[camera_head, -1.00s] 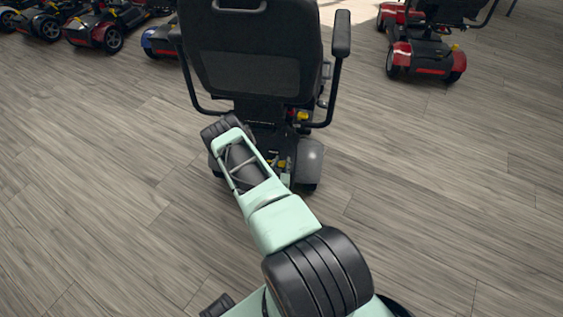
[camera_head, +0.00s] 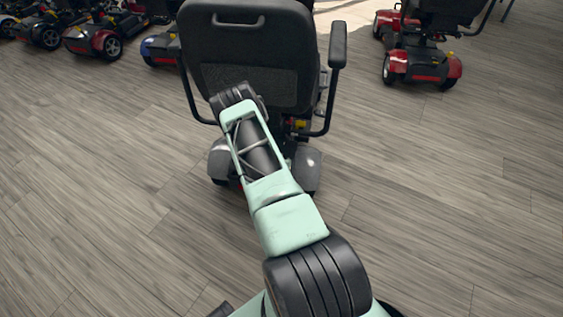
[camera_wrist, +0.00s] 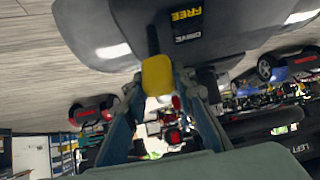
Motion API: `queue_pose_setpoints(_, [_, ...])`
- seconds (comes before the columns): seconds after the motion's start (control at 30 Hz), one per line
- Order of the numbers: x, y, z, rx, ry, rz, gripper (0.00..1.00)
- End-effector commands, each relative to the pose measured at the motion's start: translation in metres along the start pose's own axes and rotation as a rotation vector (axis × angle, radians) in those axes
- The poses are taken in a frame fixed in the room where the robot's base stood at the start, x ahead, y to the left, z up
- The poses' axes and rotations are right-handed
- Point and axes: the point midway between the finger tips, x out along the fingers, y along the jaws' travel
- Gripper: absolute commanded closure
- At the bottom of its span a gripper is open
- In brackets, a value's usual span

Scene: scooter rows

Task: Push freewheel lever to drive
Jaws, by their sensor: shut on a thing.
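The scooter (camera_head: 252,55) stands ahead with its seat back toward me and grey rear covers below. My arm hides the middle of its rear in the head view. In the wrist view, the freewheel lever (camera_wrist: 158,76) has a yellow knob on a black stem. Beside the stem, the dark cover carries a yellow FREE label (camera_wrist: 187,14) and a white DRIVE label (camera_wrist: 188,36). My gripper (camera_wrist: 160,88) has a finger on each side of the knob and is shut on it. I cannot tell which label the lever lines up with.
Other scooters stand at the back left (camera_head: 95,38) and back right (camera_head: 422,62). The seat's right armrest (camera_head: 337,70) hangs out beside the seat. The wooden floor (camera_head: 440,190) is clear on both sides.

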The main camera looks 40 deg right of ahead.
Motion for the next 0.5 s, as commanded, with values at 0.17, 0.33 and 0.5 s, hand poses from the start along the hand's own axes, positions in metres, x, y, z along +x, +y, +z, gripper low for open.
queue_pose_setpoints(0.17, [0.0010, 0.0000, -0.0023, 0.001, 0.005, 0.000, 1.00])
queue_pose_setpoints(0.33, [0.0009, -0.0001, -0.0021, 0.001, 0.005, -0.001, 0.59])
queue_pose_setpoints(0.5, [0.0006, -0.0001, -0.0014, 0.001, 0.004, 0.000, 0.58])
